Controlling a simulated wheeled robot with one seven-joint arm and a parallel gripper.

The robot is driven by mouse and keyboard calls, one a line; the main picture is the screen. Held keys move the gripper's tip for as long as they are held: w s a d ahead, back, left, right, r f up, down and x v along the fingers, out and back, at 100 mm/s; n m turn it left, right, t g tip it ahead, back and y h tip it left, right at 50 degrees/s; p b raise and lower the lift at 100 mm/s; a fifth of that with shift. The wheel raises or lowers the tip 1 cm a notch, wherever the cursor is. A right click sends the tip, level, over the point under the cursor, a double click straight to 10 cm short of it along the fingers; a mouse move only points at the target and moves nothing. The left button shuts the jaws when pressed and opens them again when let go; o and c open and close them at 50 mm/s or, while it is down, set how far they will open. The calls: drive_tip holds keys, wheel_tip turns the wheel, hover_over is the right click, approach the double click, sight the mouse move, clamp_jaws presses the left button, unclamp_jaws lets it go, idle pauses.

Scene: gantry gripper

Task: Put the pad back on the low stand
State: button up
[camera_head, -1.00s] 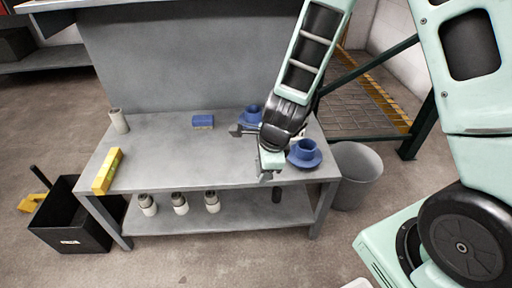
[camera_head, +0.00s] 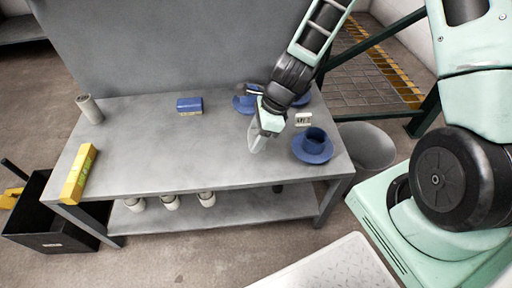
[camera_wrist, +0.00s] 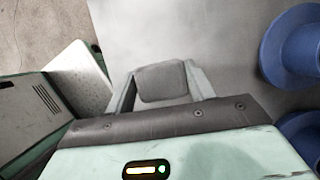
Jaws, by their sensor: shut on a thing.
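My gripper (camera_head: 258,146) is above the right half of the grey bench, left of the front blue cup. In the wrist view (camera_wrist: 162,84) its two fingers are shut on a dark grey pad (camera_wrist: 162,82) with rounded corners. In the head view the pad is too small and covered to make out. I cannot tell for sure which thing is the low stand. The gap between pad and bench top is not clear.
A grey bin (camera_head: 368,147) stands right.

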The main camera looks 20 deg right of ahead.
wheel_tip(320, 180, down, 4)
drive_tip(key=shift+f+b, duration=0.1)
drive_tip(key=shift+b, duration=0.85)
drive_tip(key=shift+c, duration=0.5)
drive_tip(key=o, duration=1)
drive_tip(key=p+v, duration=0.6)
drive_tip(key=v, duration=0.6)
drive_tip(key=s+a+r+n+g, duration=0.1)
drive_tip(key=s+a+r+n, duration=0.5)
drive_tip(key=a+r+n, duration=0.45)
drive_tip(key=s+r+n+h, duration=0.1)
drive_tip(key=s+n, duration=0.3)
drive_tip(key=n, duration=0.2)
drive_tip(key=s+r+n+h, duration=0.1)
drive_tip(key=s+r+n, duration=0.1)
drive_tip(key=s+n, duration=0.2)
drive_tip(key=s+r+n+h, duration=0.1)
drive_tip(key=s+n, duration=0.3)
drive_tip(key=n, duration=0.5)
drive_tip(key=shift+s+r+h, duration=0.35)
drive_tip(key=shift+r+h, duration=0.05)
drive_tip(key=shift+r, duration=0.3)
